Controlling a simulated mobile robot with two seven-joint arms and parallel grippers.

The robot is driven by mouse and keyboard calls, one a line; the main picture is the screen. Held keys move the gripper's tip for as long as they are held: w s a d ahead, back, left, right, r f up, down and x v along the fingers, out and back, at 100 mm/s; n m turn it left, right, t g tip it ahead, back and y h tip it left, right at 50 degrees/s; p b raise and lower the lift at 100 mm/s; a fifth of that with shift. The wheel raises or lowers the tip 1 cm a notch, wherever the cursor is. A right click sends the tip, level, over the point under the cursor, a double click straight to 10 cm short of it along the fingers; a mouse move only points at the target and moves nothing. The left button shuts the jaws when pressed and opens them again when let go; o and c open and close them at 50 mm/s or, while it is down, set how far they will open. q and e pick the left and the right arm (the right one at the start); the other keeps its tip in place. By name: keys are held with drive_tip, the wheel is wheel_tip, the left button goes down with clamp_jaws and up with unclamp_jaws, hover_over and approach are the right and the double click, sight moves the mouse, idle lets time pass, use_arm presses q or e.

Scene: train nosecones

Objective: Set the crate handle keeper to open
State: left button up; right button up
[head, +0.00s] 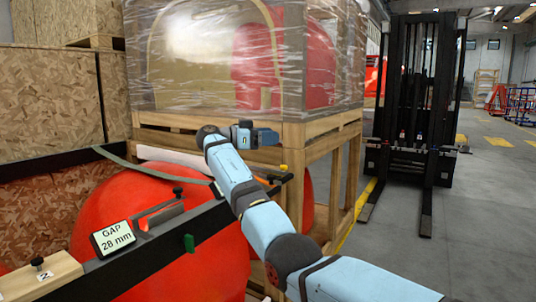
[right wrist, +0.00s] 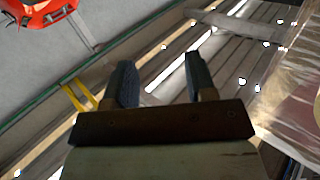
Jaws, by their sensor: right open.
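My right gripper (head: 268,138) is raised in front of the wrapped crate, above the black rail (head: 200,230), and points right. In the right wrist view its two dark fingers (right wrist: 158,68) stand apart with nothing between them. The wrapped crate (head: 215,60) stands on a wooden frame, with red nosecones behind clear film. I cannot tell which part is the handle keeper. Candidates on the rail are a slotted bracket with a black knob (head: 178,192), a green tab (head: 189,243) and a yellow-topped knob (head: 283,168). My left gripper is out of view.
A display reading GAP 28 mm (head: 113,236) sits on the rail, with a red nosecone (head: 185,270) behind it. A black forklift (head: 412,100) stands at right. Chipboard crates (head: 55,100) fill the left.

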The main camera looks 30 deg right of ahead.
use_arm(q)
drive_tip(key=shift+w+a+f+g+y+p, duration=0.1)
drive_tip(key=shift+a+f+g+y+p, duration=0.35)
drive_tip(key=shift+p, duration=0.4)
use_arm(e)
wheel_tip(320, 180, up, 8)
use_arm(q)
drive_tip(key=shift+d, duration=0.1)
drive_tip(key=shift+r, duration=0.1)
use_arm(e)
drive_tip(key=shift+a, duration=0.1)
